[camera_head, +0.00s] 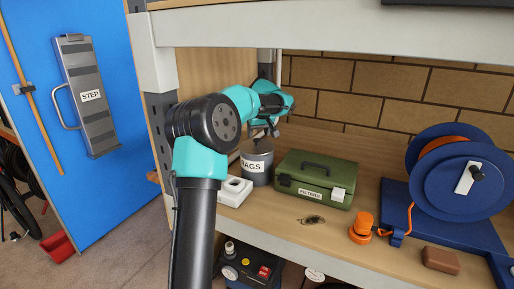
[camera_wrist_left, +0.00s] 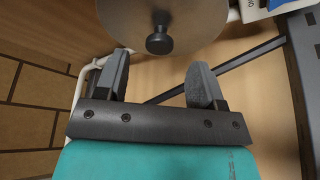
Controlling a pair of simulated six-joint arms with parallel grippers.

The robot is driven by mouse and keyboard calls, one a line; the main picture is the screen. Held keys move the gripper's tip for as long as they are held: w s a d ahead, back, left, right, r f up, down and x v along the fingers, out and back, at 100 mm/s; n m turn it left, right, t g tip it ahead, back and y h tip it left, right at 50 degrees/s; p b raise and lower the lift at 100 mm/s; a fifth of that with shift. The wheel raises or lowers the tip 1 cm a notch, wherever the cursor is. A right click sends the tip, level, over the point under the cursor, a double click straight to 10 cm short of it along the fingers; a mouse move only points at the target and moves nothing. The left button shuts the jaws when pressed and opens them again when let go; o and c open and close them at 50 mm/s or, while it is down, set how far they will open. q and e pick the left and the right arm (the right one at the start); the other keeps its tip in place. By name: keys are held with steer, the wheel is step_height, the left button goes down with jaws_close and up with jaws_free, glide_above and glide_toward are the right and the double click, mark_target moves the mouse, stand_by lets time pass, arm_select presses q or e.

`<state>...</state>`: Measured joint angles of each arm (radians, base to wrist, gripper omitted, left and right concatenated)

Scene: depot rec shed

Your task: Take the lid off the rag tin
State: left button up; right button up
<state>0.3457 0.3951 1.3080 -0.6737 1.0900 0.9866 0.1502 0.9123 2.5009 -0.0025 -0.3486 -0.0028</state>
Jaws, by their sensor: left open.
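The rag tin (camera_head: 257,170) is a grey cylinder standing on the shelf, with a white label of which "AGS" shows beside my arm. Its lid (camera_head: 258,147) is on top. In the left wrist view the lid (camera_wrist_left: 198,22) is a grey disc with a dark round knob (camera_wrist_left: 160,41), cut off by the top edge. My left gripper (camera_head: 265,130) is just above the tin in the head view. In the left wrist view the gripper (camera_wrist_left: 160,72) is open and empty, its fingers spread to either side of the knob's line, with the knob beyond them. My right gripper is not in view.
A green "FILTERS" box (camera_head: 315,178) stands close right of the tin, and a white item (camera_head: 236,191) close in front. A blue cable reel (camera_head: 455,180) and orange plug (camera_head: 362,228) are farther right. The shelf above (camera_head: 330,32) limits height.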

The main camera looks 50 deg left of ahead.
mark_target(257, 139)
arm_select(q)
steer(key=shift+x, duration=1.95)
steer(key=shift+c, duration=0.2)
steer(key=c, duration=1)
steer(key=shift+o, duration=0.2)
steer(key=shift+w+r, duration=0.1)
steer(key=shift+r, duration=1.8)
steer(key=s+d+r, duration=0.1)
steer(key=s+d, duration=0.9)
steer(key=d, duration=0.2)
steer(key=shift+s+r, duration=0.15)
steer(key=shift+s, duration=0.15)
